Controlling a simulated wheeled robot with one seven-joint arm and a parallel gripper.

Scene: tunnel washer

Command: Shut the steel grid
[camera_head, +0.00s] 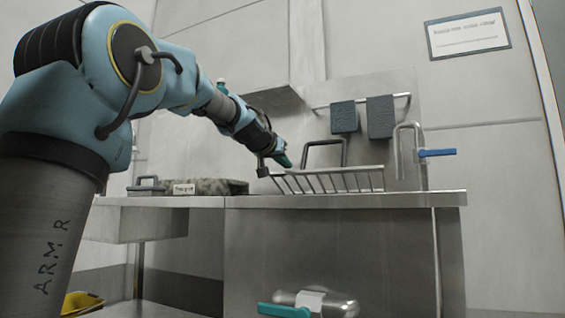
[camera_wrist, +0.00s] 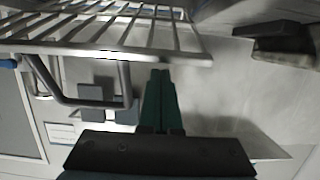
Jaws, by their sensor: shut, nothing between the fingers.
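The steel grid (camera_head: 330,181) is a rack of pale metal bars over the top of the steel washer counter (camera_head: 345,208). In the wrist view the grid (camera_wrist: 110,50) fills the upper left, its front rim running across. A dark bent bar handle (camera_head: 324,147) rises at the grid; in the wrist view the handle (camera_wrist: 75,102) seems to join the rim. My gripper (camera_head: 284,161) is at the grid's left end. In the wrist view its teal fingers (camera_wrist: 160,75) are together and empty, tips near the rim's right part, beside the handle. I cannot tell whether they touch the rim.
A blue-handled tap (camera_head: 437,153) stands right of the grid. Two dark cloths or pads (camera_head: 362,118) hang on a wall rail behind. A labelled grey block (camera_head: 207,187) lies on the counter to the left. A teal-handled valve (camera_head: 285,311) is low in front.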

